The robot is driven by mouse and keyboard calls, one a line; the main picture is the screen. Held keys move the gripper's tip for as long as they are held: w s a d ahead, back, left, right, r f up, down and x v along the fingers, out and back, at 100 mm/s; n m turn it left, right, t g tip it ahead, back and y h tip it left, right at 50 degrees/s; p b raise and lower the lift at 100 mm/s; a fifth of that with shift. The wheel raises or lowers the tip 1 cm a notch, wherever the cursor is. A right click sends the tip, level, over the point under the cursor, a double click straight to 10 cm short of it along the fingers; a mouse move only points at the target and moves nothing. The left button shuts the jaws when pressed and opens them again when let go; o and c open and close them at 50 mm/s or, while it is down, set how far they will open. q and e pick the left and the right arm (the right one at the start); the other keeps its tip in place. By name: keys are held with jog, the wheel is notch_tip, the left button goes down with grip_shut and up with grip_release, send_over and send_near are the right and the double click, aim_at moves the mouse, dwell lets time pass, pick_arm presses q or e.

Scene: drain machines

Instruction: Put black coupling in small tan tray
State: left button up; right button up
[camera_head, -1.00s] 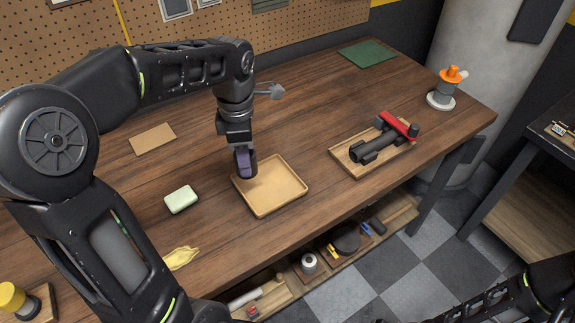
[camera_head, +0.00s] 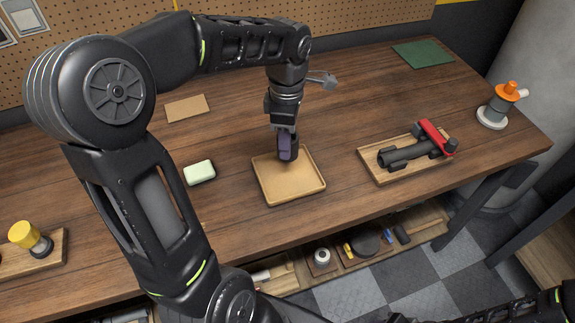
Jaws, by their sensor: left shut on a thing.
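The small tan tray (camera_head: 311,190) is a shallow square tray on the wooden workbench. My left gripper (camera_head: 287,156) points down at the tray's far edge, with its tip overlapping the tray's inside in the picture. Its purple finger faces me. It is shut on a small dark thing (camera_head: 295,151), which I take for the black coupling; the finger hides most of it. I cannot tell whether it touches the tray floor. My right arm shows only partly at the lower right, and its gripper is out of view.
A wooden tray (camera_head: 379,178) with a black pipe assembly and red handle (camera_head: 433,137) stands right. A pale green soap-like block (camera_head: 199,173) lies left. A yellow-topped part (camera_head: 24,236) and an orange-topped part (camera_head: 507,92) stand at the ends. A shelf (camera_head: 435,222) runs below.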

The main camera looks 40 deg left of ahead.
pick_arm(q)
notch_tip(320, 180, down, 4)
jog(key=shift+f, duration=0.15)
jog(key=shift+f+p, duration=0.45)
jog(key=shift+f, duration=1.4)
jog(key=shift+f, duration=0.2)
jog(key=o, duration=1.3)
jog(key=shift+o, duration=0.2)
jog(key=shift+r, duration=0.1)
notch_tip(320, 180, up, 12)
jog(key=shift+r+b, duration=0.15)
jog(key=shift+b, duration=0.3)
